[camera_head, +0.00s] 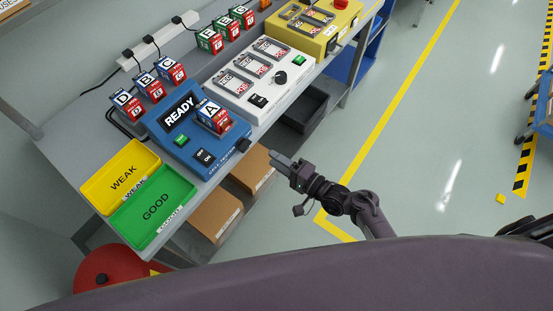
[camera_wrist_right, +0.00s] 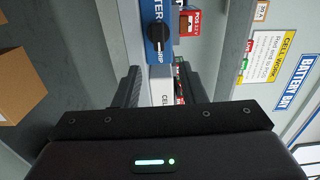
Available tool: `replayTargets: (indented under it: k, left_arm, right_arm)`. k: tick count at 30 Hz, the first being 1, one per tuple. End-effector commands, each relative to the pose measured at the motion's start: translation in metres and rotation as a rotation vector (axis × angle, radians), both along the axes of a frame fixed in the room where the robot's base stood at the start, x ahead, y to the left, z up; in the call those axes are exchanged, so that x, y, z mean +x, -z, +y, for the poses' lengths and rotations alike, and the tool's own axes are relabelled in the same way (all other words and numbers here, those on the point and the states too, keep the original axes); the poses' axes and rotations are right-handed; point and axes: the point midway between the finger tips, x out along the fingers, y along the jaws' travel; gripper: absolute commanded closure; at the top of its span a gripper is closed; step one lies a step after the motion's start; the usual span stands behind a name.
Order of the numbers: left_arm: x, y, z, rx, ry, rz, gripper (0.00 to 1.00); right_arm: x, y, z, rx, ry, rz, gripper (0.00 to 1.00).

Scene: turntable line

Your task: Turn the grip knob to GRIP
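The grip knob (camera_wrist_right: 156,36) is black and sits on a blue panel in the right wrist view, with lettering ending in "IP" beside it, partly hidden. In the head view a dark knob (camera_head: 244,146) sticks out from the front edge of the blue cell tester (camera_head: 215,158). My right gripper (camera_head: 276,157) is just off that edge, apart from the knob. In the right wrist view its two fingers (camera_wrist_right: 160,88) stand apart with nothing between them, and the knob is beyond their tips. I cannot tell the knob's exact setting. My left gripper is not in view.
The tester's screen (camera_head: 179,114) reads READY and cell A (camera_head: 212,114) stands in it. Cells D, B and C stand behind. Yellow WEAK (camera_head: 104,184) and green GOOD (camera_head: 135,228) trays lie left. Cardboard boxes (camera_head: 214,215) sit below.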

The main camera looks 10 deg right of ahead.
Motion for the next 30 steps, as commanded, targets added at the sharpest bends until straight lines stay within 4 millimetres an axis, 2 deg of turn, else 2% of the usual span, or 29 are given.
replayTargets:
  k: [6, 12, 30]
  left_arm:
    - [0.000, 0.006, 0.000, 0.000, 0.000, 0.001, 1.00]
    - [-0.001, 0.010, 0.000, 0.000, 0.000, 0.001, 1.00]
    - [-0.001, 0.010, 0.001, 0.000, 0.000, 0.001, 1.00]
  right_arm:
    - [-0.028, 0.003, -0.025, -0.003, 0.000, 0.003, 0.63]
    - [-0.047, 0.002, -0.044, -0.002, -0.001, 0.001, 0.63]
    - [-0.052, 0.000, -0.049, 0.000, 0.000, 0.000, 0.63]
